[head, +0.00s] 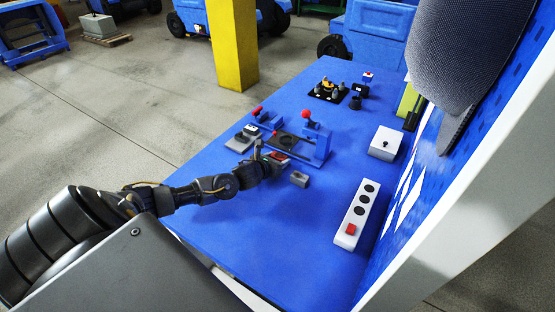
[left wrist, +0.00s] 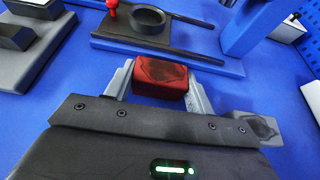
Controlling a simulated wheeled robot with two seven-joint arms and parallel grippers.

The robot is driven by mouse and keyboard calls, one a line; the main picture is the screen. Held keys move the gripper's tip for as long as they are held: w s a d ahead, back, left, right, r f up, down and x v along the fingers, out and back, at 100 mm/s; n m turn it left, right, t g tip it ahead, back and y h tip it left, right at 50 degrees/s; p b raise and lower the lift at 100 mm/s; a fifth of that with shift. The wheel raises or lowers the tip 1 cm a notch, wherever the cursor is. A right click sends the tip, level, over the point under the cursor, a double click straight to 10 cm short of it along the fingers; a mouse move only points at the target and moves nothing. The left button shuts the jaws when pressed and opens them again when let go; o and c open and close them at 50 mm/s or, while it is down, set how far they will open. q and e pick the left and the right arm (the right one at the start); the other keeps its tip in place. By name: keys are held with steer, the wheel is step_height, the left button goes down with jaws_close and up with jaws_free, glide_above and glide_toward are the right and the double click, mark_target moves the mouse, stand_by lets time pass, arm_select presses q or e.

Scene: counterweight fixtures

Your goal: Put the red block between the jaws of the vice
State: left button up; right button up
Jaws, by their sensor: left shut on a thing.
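My left gripper (head: 270,158) is shut on the red block (head: 281,156). In the left wrist view the red block (left wrist: 160,78) sits between the two grey fingers of the left gripper (left wrist: 160,86), with its dark-marked top showing. I cannot tell how high it is above the blue table. A grey fixture with dark, raised jaw-like blocks, which looks like the vice (head: 238,142), stands left of and beyond the gripper. It shows in part at the left of the wrist view (left wrist: 28,68), apart from the red block. My right gripper is not in view.
A blue-framed fixture (head: 318,146) with a red knob and dark ring stands just beyond the gripper. A grey block (head: 300,179) lies close on the right. A white button box (head: 345,232) and white switch box (head: 386,143) stand farther right. The near blue table (head: 260,245) is clear.

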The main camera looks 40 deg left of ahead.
arm_select(q)
steer(key=o, duration=1.1)
steer(key=shift+f, duration=0.1)
